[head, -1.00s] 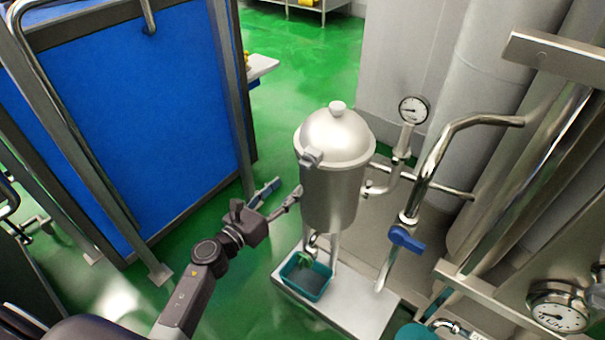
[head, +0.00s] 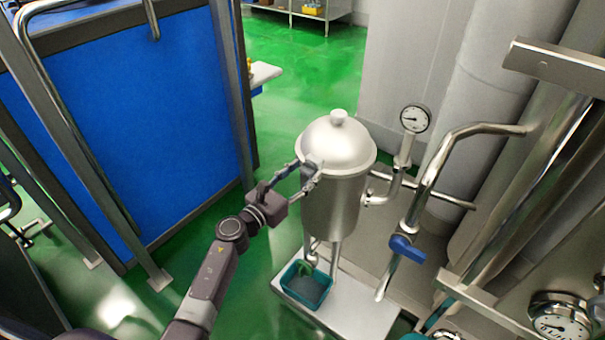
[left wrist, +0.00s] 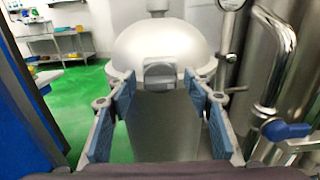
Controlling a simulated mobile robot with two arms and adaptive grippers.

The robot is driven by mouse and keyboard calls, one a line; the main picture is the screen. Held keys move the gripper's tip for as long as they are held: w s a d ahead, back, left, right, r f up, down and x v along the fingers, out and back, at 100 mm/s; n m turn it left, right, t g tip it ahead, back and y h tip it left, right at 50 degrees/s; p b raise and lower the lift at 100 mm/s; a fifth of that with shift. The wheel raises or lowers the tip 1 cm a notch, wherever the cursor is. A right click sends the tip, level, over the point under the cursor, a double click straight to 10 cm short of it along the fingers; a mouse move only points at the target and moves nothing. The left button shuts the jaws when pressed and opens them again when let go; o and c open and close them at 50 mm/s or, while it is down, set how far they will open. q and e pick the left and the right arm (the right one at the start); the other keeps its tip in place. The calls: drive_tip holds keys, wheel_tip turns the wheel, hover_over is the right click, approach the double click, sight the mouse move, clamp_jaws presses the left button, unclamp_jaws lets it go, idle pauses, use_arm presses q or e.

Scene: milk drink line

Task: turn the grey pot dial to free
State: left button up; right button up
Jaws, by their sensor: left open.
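The grey pot (head: 336,200) stands upright with a domed lid (head: 338,145) on top. Its grey dial (left wrist: 159,75) sits on the front just under the lid, centred in the left wrist view; in the head view the dial (head: 310,168) is partly covered by my fingers. My left gripper (head: 305,173) is open at the pot's rim, its fingers on either side of the dial. In the left wrist view the gripper (left wrist: 158,92) has its blue-padded fingers spread wide, with clear gaps to the dial. My right gripper does not show.
A teal bin (head: 306,284) sits on the white base plate (head: 350,315) below the pot. A pressure gauge (head: 415,118), steel pipes and a blue valve handle (head: 407,248) are close on the right. A blue panel (head: 130,110) stands left.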

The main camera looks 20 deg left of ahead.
use_arm(q)
drive_tip(key=shift+c, duration=0.6)
drive_tip(key=c, duration=1)
drive_tip(key=shift+n, duration=0.3)
drive_tip(key=n, duration=0.2)
drive_tip(key=shift+a+n+p, duration=0.1)
drive_tip(key=shift+n+p, duration=0.25)
drive_tip(key=shift+n, duration=0.05)
drive_tip(key=n, duration=0.5)
drive_tip(key=shift+p, duration=0.4)
drive_tip(key=n+p, duration=0.1)
drive_tip(key=n, duration=0.4)
drive_tip(key=shift+w+a+n, duration=0.1)
drive_tip(key=shift+a+n, duration=0.05)
drive_tip(key=shift+n, duration=0.25)
drive_tip(key=shift+f+n+p, duration=0.15)
drive_tip(key=shift+n+p, duration=0.15)
drive_tip(key=shift+n, duration=1.6)
